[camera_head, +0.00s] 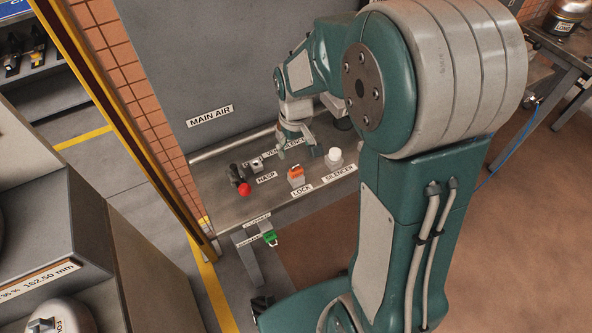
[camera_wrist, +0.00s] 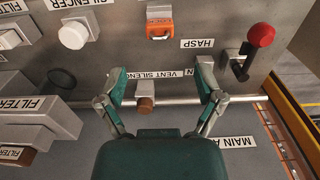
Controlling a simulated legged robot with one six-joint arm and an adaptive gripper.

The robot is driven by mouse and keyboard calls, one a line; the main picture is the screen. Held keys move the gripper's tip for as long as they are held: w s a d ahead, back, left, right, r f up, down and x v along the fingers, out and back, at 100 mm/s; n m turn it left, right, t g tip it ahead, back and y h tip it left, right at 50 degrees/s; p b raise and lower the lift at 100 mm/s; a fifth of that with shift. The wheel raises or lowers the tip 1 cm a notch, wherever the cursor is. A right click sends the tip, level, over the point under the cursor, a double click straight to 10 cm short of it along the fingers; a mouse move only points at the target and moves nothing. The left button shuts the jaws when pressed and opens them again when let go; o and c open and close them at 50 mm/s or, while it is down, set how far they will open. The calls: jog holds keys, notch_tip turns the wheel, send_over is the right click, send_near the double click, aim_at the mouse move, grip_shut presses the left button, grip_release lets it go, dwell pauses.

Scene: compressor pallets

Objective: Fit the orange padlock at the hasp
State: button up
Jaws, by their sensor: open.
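The orange padlock (camera_head: 296,173) sits on the grey bench panel by the LOCK label. In the wrist view the padlock (camera_wrist: 160,28) is at the top, beyond my fingertips and apart from them. The HASP label (camera_head: 267,177) lies left of the padlock, and it also shows in the wrist view (camera_wrist: 198,43). Beside that label is a black lever with a red ball (camera_head: 244,189), also in the wrist view (camera_wrist: 261,36). I cannot clearly make out the hasp itself. My gripper (camera_wrist: 163,84) is open, its fingers spread above the panel; the head view shows it low over the bench (camera_head: 306,150).
A white silencer knob (camera_head: 334,156) stands right of the padlock. A brown-tipped fitting (camera_wrist: 146,103) shows between my fingers. A green tag-like piece (camera_head: 270,238) hangs at the bench's front edge. A grey panel marked MAIN AIR (camera_head: 209,116) rises behind.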

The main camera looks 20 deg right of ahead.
aim_at(296, 165)
jog(key=shift+f, duration=4.4)
grip_shut()
jog(key=shift+r, duration=0.15)
jog(key=shift+r, duration=2.9)
jog(key=shift+w, duration=0.1)
